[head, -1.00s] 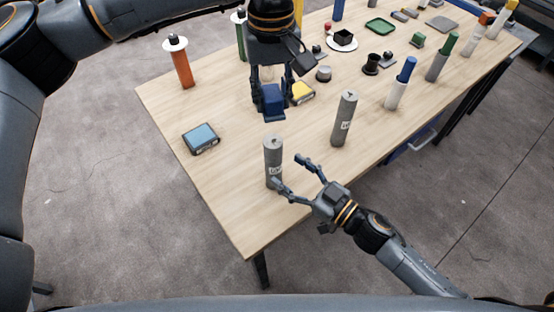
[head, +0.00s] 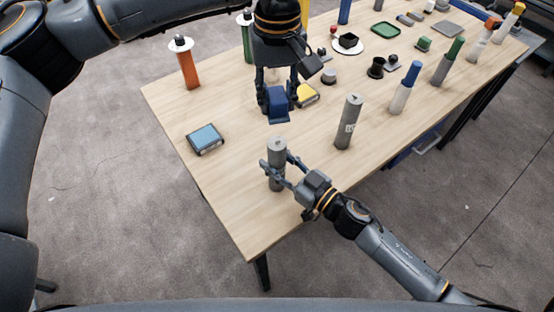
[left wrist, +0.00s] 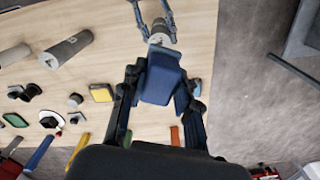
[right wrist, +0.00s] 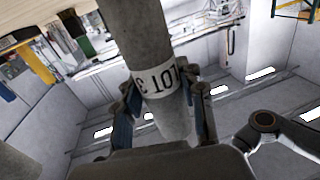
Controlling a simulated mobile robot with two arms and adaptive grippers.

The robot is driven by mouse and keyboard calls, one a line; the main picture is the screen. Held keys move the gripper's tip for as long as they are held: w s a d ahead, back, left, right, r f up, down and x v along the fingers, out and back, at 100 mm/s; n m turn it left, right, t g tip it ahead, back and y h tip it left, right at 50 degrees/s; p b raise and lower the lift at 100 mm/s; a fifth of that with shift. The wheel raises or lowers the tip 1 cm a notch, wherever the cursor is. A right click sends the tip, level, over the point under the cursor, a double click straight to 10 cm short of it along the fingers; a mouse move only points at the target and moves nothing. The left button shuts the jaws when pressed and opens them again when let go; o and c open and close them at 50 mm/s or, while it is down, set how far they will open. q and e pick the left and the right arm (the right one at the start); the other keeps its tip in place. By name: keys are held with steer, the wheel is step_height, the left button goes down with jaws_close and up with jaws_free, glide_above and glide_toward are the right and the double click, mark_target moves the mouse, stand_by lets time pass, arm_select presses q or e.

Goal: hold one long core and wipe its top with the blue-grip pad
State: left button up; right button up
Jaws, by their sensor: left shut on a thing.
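One grey long core (head: 277,150) stands upright near the table's front left edge. My right gripper (head: 276,168) is open with a finger on each side of it. In the right wrist view the core (right wrist: 150,45), with a white printed label, rises between the fingers (right wrist: 163,112). A second grey core (head: 348,122) stands to its right. My left gripper (head: 276,90) is shut on the blue-grip pad (head: 276,104), held beyond the near core and apart from it. In the left wrist view the pad (left wrist: 160,80) sits between the fingers.
A blue-topped box (head: 205,140) lies left of the near core, and a yellow-topped one (head: 307,95) beside the pad. Several coloured cylinders and small parts fill the table's right and back. The front left corner is clear.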

stand_by(0.4)
arm_select(q)
steer(key=shift+s+a+f, duration=0.6)
steer(key=shift+s+a, duration=0.3)
steer(key=shift+a, duration=0.3)
glide_above(271, 147)
step_height(271, 147, down, 7)
steer(key=shift+s+a, duration=0.35)
steer(key=shift+a, duration=0.1)
steer(key=shift+w+d+f, duration=0.35)
steer(key=shift+d, duration=0.1)
steer(key=shift+c, duration=0.4)
steer(key=shift+w+d, duration=1.45)
steer(key=shift+d, duration=0.35)
steer(key=shift+s+a, duration=1.8)
steer(key=shift+a, duration=0.45)
step_height(271, 147, up, 8)
